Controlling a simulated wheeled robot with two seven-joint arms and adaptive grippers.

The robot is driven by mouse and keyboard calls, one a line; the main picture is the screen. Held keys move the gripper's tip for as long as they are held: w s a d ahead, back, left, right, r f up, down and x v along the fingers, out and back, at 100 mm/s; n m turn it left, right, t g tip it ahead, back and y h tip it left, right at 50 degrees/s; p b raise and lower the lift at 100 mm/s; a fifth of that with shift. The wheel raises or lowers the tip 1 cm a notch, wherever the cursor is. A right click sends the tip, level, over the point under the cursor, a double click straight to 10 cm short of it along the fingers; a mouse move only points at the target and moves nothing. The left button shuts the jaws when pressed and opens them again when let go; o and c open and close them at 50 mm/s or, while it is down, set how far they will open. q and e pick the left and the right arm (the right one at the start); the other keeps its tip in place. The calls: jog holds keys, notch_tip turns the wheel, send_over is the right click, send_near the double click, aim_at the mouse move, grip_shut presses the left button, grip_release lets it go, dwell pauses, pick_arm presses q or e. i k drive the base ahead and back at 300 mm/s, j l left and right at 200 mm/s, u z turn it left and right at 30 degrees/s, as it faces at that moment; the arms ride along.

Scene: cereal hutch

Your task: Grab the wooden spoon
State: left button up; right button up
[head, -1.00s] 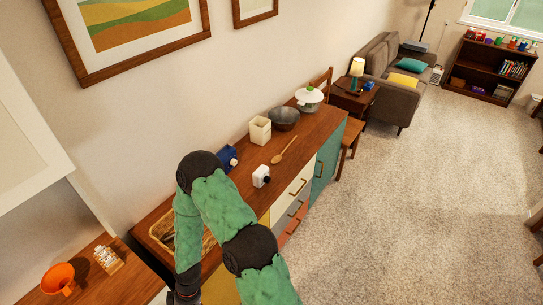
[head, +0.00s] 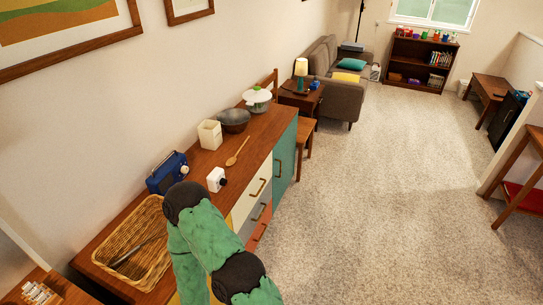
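The wooden spoon (head: 238,150) lies flat on the wooden top of the hutch (head: 262,135), in front of a dark bowl and a cream canister. Its bowl end is toward the near side and its handle points away. My green arm comes up from the bottom of the head view, well on the near side of the spoon and apart from it. Neither gripper can be seen.
Around the spoon stand a cream canister (head: 209,134), a dark bowl (head: 234,121), a lidded pot (head: 257,100), a white box-like item (head: 215,180) and a blue radio (head: 167,174). A wicker tray (head: 150,222) lies nearer. Open carpet (head: 390,190) is at right.

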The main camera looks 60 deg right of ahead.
aim_at(232, 161)
jog(key=i+l+z, duration=0.1)
jog(key=z, duration=0.35)
jog(key=i+l+z, duration=0.1)
jog(key=z, duration=0.3)
jog(key=i+l+z, duration=0.15)
jog(key=z, duration=0.3)
jog(key=i+z, duration=0.15)
jog(key=z, duration=0.3)
